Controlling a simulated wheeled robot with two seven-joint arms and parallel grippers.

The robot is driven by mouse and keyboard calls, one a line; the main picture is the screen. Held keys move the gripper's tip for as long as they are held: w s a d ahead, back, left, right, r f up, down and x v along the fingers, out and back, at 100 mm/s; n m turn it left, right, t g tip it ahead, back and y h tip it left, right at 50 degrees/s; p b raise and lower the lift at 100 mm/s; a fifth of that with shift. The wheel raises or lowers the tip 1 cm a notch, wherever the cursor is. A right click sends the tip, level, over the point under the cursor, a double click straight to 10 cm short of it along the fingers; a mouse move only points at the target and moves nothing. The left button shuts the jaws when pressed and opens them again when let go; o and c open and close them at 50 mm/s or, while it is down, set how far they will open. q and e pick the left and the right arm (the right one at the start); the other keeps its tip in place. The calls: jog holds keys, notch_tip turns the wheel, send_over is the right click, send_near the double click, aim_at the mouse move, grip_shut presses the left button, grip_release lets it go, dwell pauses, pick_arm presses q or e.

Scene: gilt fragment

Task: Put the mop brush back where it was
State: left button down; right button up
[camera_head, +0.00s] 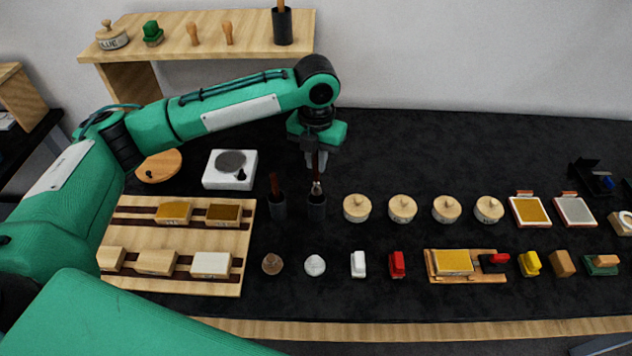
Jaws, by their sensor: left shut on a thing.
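My left gripper (316,160) is shut on the upright, dark-handled mop brush (316,177). Its jaws partly hide the handle. The brush's pale metallic part (316,188) shows at the mouth of a black cup (317,208). I cannot tell how far its lower end is inside the cup. My right gripper is not in view.
Several round lidded pots (356,208) stand in a row to the right. A white scale (230,170) and a wooden rack with blocks (180,238) are at left. A raised shelf (180,38) holds another black cup (282,28).

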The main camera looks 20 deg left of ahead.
aim_at(317, 186)
pick_arm(q)
notch_tip(317, 186, down, 4)
jog(key=shift+f+p, duration=0.35)
jog(key=shift+f, duration=0.25)
notch_tip(317, 186, down, 3)
jog(key=shift+f+p, duration=0.1)
jog(key=shift+p, duration=0.25)
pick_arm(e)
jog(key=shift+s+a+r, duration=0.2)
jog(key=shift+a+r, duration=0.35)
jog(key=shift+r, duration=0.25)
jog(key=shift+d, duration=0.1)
pick_arm(q)
jog(key=shift+f, duration=0.2)
jog(key=c, duration=1.4)
grip_release()
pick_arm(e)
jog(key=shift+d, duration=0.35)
pick_arm(q)
jog(key=shift+r, duration=0.1)
